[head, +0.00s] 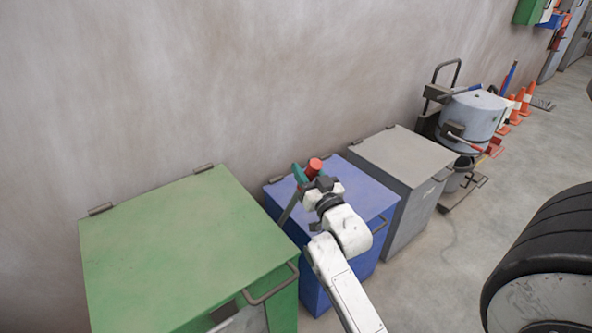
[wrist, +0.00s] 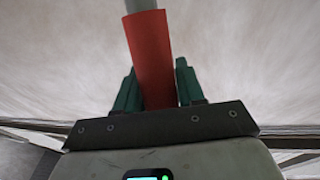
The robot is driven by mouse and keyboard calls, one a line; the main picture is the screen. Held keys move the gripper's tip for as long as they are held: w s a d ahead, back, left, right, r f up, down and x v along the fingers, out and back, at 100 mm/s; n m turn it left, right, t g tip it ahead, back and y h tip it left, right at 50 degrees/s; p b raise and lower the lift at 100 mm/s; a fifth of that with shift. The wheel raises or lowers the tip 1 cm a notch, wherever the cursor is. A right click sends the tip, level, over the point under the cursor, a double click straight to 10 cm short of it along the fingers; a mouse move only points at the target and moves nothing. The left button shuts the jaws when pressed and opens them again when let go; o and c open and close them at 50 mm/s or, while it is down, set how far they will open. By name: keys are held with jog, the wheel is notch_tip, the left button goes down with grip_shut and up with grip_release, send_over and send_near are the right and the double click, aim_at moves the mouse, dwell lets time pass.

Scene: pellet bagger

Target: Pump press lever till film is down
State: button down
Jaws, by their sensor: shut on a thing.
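A lever with a red grip (head: 314,168) shows in the head view above the blue bin. A thin grey rod (head: 289,208) slants down and left from beside my gripper and seems to belong to it. My gripper (head: 305,178) has green fingers and is shut around the grip. In the wrist view the red grip (wrist: 153,60) stands between the two green fingers (wrist: 128,92), with the lever's grey rod (wrist: 141,5) beyond it at the top edge. The rod's lower end and the film are not clearly visible.
A green bin (head: 180,250) stands at the left, a blue bin (head: 345,203) in the middle and a grey bin (head: 405,157) to its right, all along the wall. A drum (head: 474,112) and orange cones (head: 517,107) stand farther right. Grey floor is free in front.

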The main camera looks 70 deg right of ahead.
jog(key=s+a+f+m+t+h+b, duration=0.1)
jog(key=s+a+f+t+h+b, duration=0.1)
jog(key=s+a+f+b, duration=0.3)
jog(key=s+a+f+m+t+h+b, duration=0.1)
jog(key=s+a+f+h+b, duration=0.3)
jog(key=s+f+b, duration=0.7)
jog(key=a+b, duration=0.1)
jog(key=b, duration=0.8)
jog(key=shift+m+t, duration=0.4)
jog(key=shift+s+f, duration=0.1)
jog(key=shift+s, duration=0.05)
jog(key=c, duration=0.8)
grip_release()
jog(key=shift+f, duration=0.1)
jog(key=v, duration=1)
jog(key=shift+s+a+f+b, duration=0.15)
jog(key=shift+a+f+b, duration=0.05)
jog(key=shift+f+b, duration=0.1)
